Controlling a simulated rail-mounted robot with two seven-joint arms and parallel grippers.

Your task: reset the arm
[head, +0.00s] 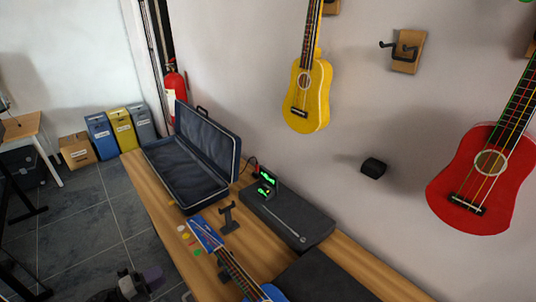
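My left gripper (128,284) shows at the bottom left, small and dark, over the floor beside the table's front edge. It is apart from the instruments, and I cannot make out whether its fingers are open or shut. My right gripper is not in view. A blue ukulele (237,270) lies on the wooden table (150,187), its body cut off by the bottom edge. An open, empty dark case (187,176) stands at the table's far left end.
A black stand (229,217), coloured picks (185,236) and a dark box (288,218) with a green-lit device (268,176) are on the table. A yellow ukulele (308,90) and a red one (485,170) hang on the wall. Bins (122,130) stand beyond; floor left is partly clear.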

